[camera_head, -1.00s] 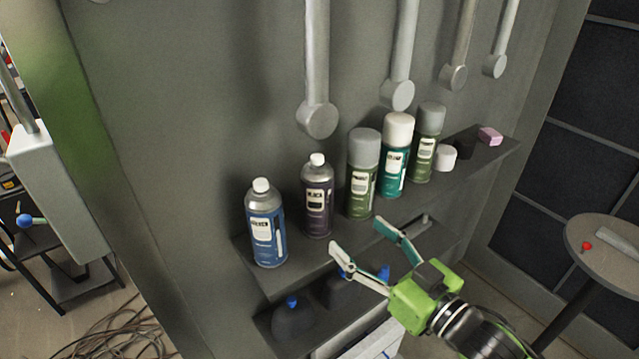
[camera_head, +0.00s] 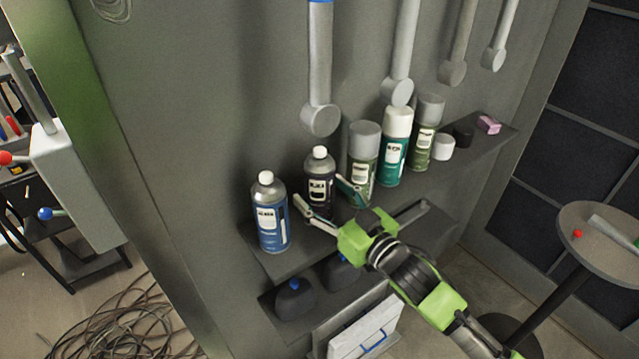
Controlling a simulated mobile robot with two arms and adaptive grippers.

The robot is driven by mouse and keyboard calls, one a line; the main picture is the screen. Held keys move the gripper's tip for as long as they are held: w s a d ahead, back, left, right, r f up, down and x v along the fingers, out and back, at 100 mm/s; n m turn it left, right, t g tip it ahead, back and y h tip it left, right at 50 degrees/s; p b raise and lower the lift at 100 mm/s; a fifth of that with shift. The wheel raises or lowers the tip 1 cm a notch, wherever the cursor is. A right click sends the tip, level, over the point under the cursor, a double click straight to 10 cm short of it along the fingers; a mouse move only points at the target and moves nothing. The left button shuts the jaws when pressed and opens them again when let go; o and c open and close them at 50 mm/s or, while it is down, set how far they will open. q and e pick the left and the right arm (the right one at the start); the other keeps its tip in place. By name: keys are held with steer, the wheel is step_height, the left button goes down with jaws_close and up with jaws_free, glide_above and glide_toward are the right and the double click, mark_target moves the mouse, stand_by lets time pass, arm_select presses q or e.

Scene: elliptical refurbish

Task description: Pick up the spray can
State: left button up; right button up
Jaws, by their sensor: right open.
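Several spray cans stand upright in a row on the grey wall shelf (camera_head: 285,262). From left to right there is a blue can (camera_head: 272,222), a dark purple can (camera_head: 319,170), a green can with a grey cap (camera_head: 363,150), a teal can with a white cap (camera_head: 396,150) and another green can with a grey cap (camera_head: 427,122). My right gripper (camera_head: 318,198) is open in front of the dark purple can, one finger to each side of its lower part. I cannot tell whether the fingers touch it. My left gripper is out of view.
A white cap (camera_head: 444,147), a black piece (camera_head: 463,135) and a pink block (camera_head: 489,124) lie at the shelf's right end. Dark bottles (camera_head: 294,300) stand on a lower shelf. A round table (camera_head: 600,255) is at right. Coiled cables (camera_head: 120,325) lie on the floor.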

steer(key=shift+w+a, duration=0.45)
steer(key=shift+w, duration=0.05)
steer(key=c, duration=1.4)
steer(key=shift+o, duration=0.2)
steer(key=shift+r, duration=0.1)
